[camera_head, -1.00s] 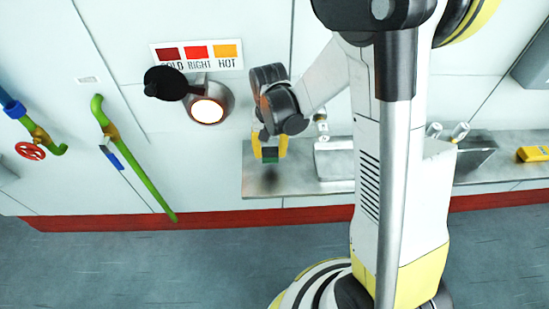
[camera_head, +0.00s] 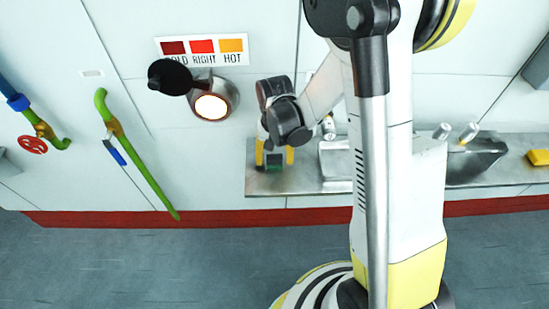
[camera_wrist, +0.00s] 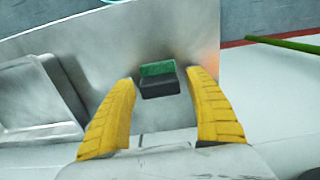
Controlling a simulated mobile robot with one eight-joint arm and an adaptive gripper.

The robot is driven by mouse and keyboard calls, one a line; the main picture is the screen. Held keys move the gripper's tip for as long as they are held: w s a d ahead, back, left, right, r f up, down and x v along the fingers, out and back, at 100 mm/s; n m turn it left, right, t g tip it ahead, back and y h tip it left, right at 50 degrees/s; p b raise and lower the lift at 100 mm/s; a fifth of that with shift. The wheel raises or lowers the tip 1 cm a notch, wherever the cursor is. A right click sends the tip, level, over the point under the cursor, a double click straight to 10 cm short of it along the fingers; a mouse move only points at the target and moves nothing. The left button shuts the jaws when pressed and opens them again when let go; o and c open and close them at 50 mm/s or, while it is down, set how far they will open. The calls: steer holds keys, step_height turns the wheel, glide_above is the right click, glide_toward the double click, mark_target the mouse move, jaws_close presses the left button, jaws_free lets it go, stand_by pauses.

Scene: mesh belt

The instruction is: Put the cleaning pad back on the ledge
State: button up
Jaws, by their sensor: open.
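The cleaning pad (camera_wrist: 158,80), a small block with a green top and a dark grey body, rests on the metal ledge (camera_wrist: 185,40) in the wrist view. In the head view the pad (camera_head: 274,168) shows low between the yellow fingers near the ledge's left end (camera_head: 310,184). My gripper (camera_wrist: 160,78) is open, with one yellow finger on each side of the pad and visible gaps between fingers and pad. My gripper (camera_head: 274,157) points down at the ledge in the head view.
A metal tray (camera_head: 335,160) stands on the ledge to the right of my gripper. A dark scoop-like bin (camera_head: 475,160) and a yellow object (camera_head: 538,157) are farther right. A round lit port (camera_head: 210,106) is on the wall above left. Green pipe (camera_head: 135,155) runs at left.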

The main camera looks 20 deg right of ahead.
steer(key=shift+r, duration=0.1)
step_height(320, 180, up, 12)
steer(key=p, duration=0.4)
step_height(320, 180, up, 8)
steer(key=r+n+t, duration=0.1)
steer(key=t, duration=0.2)
glide_above(275, 156)
steer(key=s, duration=0.5)
steer(key=s+r+n+t, duration=0.2)
steer(key=s+r+t, duration=0.2)
steer(key=s, duration=0.4)
steer(key=shift+d+r+n, duration=0.15)
steer(key=shift+r+n, duration=0.15)
steer(key=shift+r, duration=0.25)
